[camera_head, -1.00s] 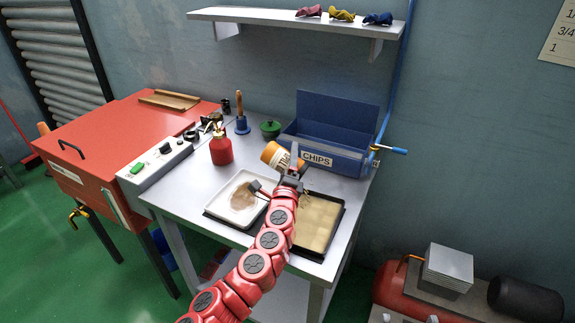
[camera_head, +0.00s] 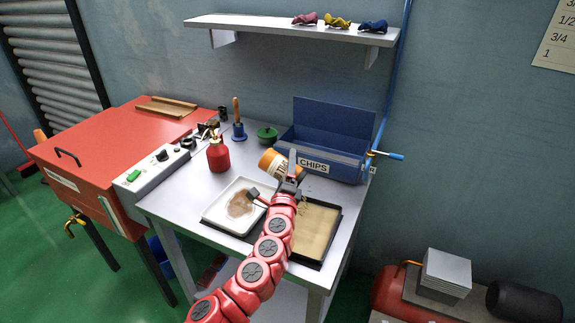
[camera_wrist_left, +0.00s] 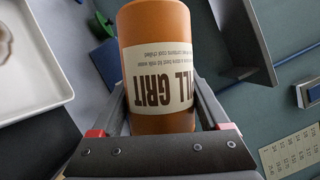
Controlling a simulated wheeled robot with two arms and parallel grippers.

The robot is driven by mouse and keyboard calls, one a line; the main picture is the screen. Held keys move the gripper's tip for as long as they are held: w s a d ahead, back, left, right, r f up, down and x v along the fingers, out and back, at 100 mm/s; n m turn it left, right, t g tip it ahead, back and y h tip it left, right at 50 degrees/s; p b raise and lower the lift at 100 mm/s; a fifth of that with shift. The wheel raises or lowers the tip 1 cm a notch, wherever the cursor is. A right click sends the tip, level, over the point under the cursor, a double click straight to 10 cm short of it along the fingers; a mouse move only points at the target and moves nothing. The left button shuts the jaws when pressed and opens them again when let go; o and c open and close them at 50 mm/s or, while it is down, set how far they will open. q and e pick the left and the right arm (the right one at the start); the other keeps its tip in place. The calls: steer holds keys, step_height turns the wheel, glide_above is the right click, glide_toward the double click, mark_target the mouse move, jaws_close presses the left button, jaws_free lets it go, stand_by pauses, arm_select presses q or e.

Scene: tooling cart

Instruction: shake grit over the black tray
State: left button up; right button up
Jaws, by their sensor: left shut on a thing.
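My left gripper (camera_head: 286,184) is shut on an orange grit bottle (camera_head: 269,160) with a pale label. The bottle is tilted, held above the back of the trays. In the left wrist view the bottle (camera_wrist_left: 157,25) sits between the two fingers of the gripper (camera_wrist_left: 160,115), its label reading "GRIT". The black tray (camera_head: 338,226) lies on the bench at the right, filled with a tan layer; my arm hides its left part. My right gripper is not in view.
A white tray (camera_head: 213,212) with a brown patch lies left of the black tray. A blue CHIPS box (camera_head: 345,168) stands behind.

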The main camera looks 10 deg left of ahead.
arm_select(q)
steer(key=shift+s+d+r+p, duration=0.2)
steer(key=shift+s+p, duration=0.05)
steer(key=shift+s, duration=0.3)
steer(key=shift+s+d+r+p, duration=0.15)
steer(key=shift+s+p, duration=0.15)
steer(key=shift+s, duration=0.25)
steer(key=shift+s+d+r+p, duration=0.2)
steer(key=shift+s+p, duration=0.05)
steer(key=shift+s, duration=0.3)
steer(key=shift+s+d+r+p, duration=0.15)
steer(key=shift+s+p, duration=0.05)
steer(key=shift+s, duration=0.3)
steer(key=shift+s+d+r+p, duration=0.1)
steer(key=shift+s+d+p, duration=0.15)
steer(key=shift+s, duration=0.25)
steer(key=shift+s+d+r+p, duration=0.1)
steer(key=shift+s+r+p, duration=0.1)
steer(key=shift+s, duration=0.3)
steer(key=shift+s+d, duration=0.1)
steer(key=shift+s, duration=0.35)
